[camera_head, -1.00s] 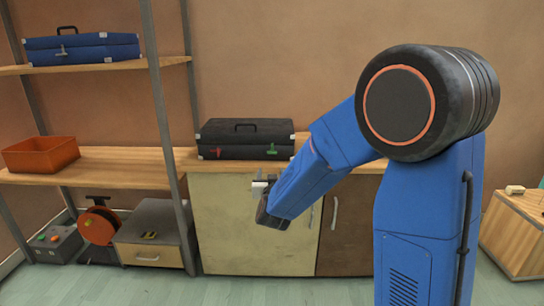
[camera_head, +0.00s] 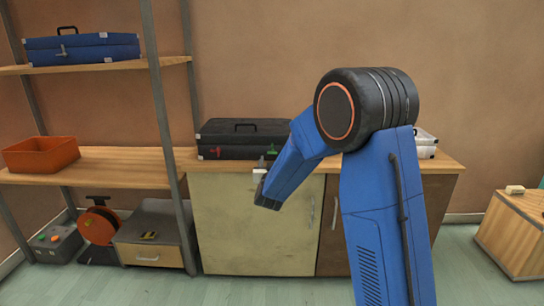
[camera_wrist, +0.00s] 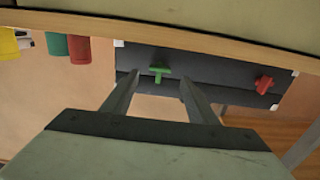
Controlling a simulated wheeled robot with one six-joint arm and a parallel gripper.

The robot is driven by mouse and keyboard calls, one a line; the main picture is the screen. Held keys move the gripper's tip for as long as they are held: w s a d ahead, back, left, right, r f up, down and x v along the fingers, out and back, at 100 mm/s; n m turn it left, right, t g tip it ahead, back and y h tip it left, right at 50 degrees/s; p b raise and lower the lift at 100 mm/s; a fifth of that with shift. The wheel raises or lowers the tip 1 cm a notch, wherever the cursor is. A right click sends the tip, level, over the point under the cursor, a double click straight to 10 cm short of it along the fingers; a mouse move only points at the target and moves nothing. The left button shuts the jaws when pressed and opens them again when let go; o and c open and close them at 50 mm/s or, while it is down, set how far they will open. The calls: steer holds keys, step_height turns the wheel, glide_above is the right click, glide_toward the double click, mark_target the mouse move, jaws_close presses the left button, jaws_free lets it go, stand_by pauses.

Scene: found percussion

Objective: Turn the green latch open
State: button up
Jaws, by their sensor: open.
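A black case (camera_head: 238,128) stands on the wooden counter. On its front are a green latch (camera_head: 272,150) at the right and a red latch (camera_head: 215,153) at the left. My gripper (camera_head: 261,168) is open and empty, just below and in front of the green latch. The wrist view is turned upside down. There the green latch (camera_wrist: 160,72) shows between the tips of my open gripper (camera_wrist: 160,77), with the case front beyond them. I cannot tell from this how far off the latch is. The red latch (camera_wrist: 264,84) is to the right in that view.
The counter (camera_head: 440,165) edge runs close to my gripper. A silver case (camera_head: 426,142) stands behind my arm at the right. A shelf at the left holds a blue case (camera_head: 85,48) and an orange bin (camera_head: 40,155). Coloured cylinders (camera_wrist: 78,48) show in the wrist view.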

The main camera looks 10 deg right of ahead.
mark_target(272, 153)
steer(key=x, duration=0.6)
steer(key=shift+w+d, duration=0.1)
steer(key=shift+w, duration=0.1)
steer(key=shift+c, duration=0.3)
steer(key=c, duration=1)
